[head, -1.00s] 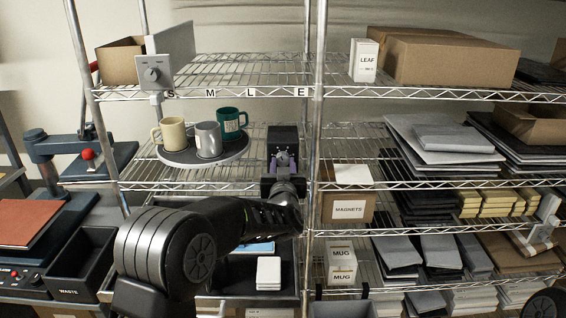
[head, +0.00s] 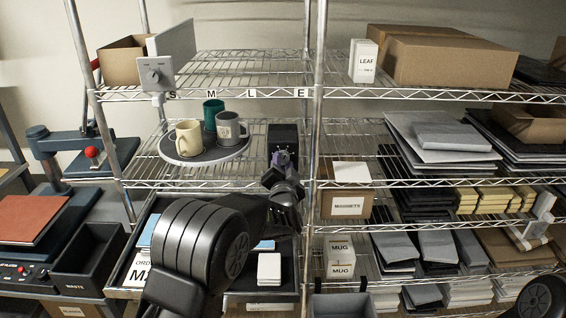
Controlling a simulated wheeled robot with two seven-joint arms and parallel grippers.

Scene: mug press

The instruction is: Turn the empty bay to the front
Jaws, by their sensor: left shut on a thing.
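The round turntable (head: 220,155) sits on the middle shelf at left. A cream mug (head: 189,137) stands at its front left, a grey mug (head: 229,128) at its right and a green mug (head: 213,114) at its back. The left side of the turntable appears bare. To its right is a dark block (head: 283,136). My left gripper (head: 282,160) is at the block's front, apart from the turntable, and shut on what looks like a purple knob there; its fingers are hard to make out. My right gripper is out of view.
A shelf post (head: 317,120) stands close to the right of my left gripper. S, M, L and E labels (head: 250,93) run along the shelf edge above. Below are a pulled-out drawer and a grey bin (head: 340,306).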

